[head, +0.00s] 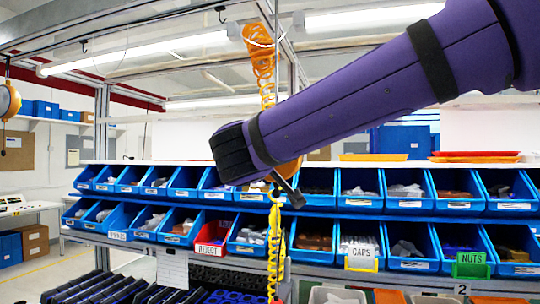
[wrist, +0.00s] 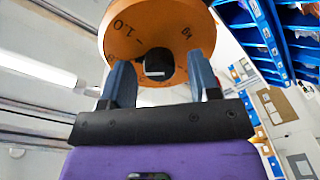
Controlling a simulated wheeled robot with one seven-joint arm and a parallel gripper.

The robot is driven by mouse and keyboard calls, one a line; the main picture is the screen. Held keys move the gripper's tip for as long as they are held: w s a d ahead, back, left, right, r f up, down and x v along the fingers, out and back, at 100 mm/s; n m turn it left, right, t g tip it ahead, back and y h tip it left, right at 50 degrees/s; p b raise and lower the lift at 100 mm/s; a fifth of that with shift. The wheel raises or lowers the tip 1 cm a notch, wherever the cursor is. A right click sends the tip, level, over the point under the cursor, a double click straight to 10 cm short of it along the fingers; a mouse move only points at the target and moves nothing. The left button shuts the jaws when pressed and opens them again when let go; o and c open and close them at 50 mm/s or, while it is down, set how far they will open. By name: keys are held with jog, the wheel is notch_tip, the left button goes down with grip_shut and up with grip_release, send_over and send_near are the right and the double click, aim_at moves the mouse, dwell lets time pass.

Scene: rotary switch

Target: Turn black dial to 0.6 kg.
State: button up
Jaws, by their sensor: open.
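In the wrist view the orange round housing (wrist: 125,42) shows printed marks "1.0" and "kg". The black dial (wrist: 154,60) sits on its face, with a small pale mark on its lower part. My gripper (wrist: 159,60) is open, with one blue-grey finger on each side of the dial. I cannot tell whether either finger touches it. In the head view only a little of the orange housing (head: 289,168) shows behind the dark end of my purple arm. The dial and my fingertips cannot be made out there.
An orange coiled hose (head: 262,65) hangs above the housing and a yellow coiled hose (head: 275,245) hangs below it. Two rows of blue bins (head: 405,190) with parts stand behind. A red bin (head: 212,236) is in the lower row. Another orange round device (head: 8,100) hangs at far left.

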jog(key=c, duration=0.9)
jog(key=shift+n+g, duration=0.4)
jog(key=shift+n, duration=4.4)
jog(key=shift+f, duration=0.1)
jog(key=o, duration=0.9)
